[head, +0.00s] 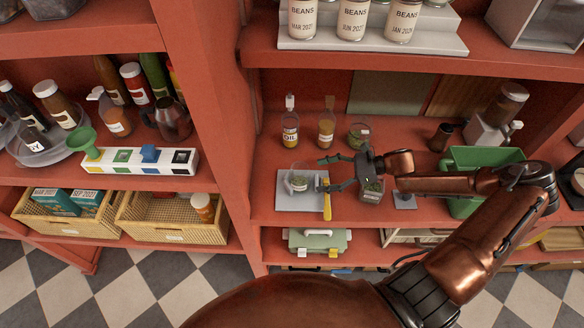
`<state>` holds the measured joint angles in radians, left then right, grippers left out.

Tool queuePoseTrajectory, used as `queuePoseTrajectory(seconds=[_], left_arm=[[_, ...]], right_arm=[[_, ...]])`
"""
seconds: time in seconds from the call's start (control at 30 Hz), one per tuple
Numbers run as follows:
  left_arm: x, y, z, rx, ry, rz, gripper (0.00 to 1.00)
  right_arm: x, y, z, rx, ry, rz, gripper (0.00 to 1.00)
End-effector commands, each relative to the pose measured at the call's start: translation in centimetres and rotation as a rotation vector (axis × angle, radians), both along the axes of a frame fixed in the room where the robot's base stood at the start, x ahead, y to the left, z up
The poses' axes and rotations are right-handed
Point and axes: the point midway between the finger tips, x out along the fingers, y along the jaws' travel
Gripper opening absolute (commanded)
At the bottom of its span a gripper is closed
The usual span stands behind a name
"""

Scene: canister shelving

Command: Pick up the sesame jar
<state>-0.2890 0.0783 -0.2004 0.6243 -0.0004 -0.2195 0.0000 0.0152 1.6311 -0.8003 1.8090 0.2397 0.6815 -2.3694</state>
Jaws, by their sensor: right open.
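A small glass jar (299,182) with a pale label stands on a light grey board or tray (288,203) on the middle shelf; its label is too small to read, so I cannot tell if it is the sesame jar. My right gripper (322,174) is open, its fingers pointing left towards this jar, with the tips close to its right side. I cannot tell whether they touch it. A second jar (371,191) with greenish contents stands below my right wrist, partly hidden by it. A third jar (358,134) stands behind the gripper. My left gripper is out of view.
A yellow-handled tool (327,207) lies at the tray's right edge. An oil bottle (290,128) and another bottle (326,128) stand behind. A green bin (466,206) and a grinder (492,122) are at right. Bean canisters (352,19) stand above. A red upright (205,100) bounds the left.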

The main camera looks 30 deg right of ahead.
Motion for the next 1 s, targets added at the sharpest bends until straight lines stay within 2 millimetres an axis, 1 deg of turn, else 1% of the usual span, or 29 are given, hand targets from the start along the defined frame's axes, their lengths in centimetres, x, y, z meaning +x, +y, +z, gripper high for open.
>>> queuePoseTrajectory(seconds=[0.2, 0.37, 0.53, 0.73, 0.83, 1.0], left_arm=[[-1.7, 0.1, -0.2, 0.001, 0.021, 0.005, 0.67], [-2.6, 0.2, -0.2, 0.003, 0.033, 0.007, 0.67], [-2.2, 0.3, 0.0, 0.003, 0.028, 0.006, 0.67], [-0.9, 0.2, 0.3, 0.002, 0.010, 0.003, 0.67], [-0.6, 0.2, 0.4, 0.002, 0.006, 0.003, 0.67], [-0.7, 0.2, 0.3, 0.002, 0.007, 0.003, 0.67]], right_arm=[[0.9, 1.3, -0.7, 0.003, -0.001, -0.004, 0.75], [1.6, 2.1, -1.3, 0.002, -0.001, -0.002, 0.75], [2.8, 3.5, -2.2, 0.003, -0.003, -0.001, 0.75], [4.0, 5.2, -3.3, 0.002, -0.001, 0.000, 0.75], [4.2, 5.5, -3.6, 0.001, 0.000, 0.001, 0.75], [4.2, 5.5, -3.7, 0.001, 0.001, 0.001, 0.75]])
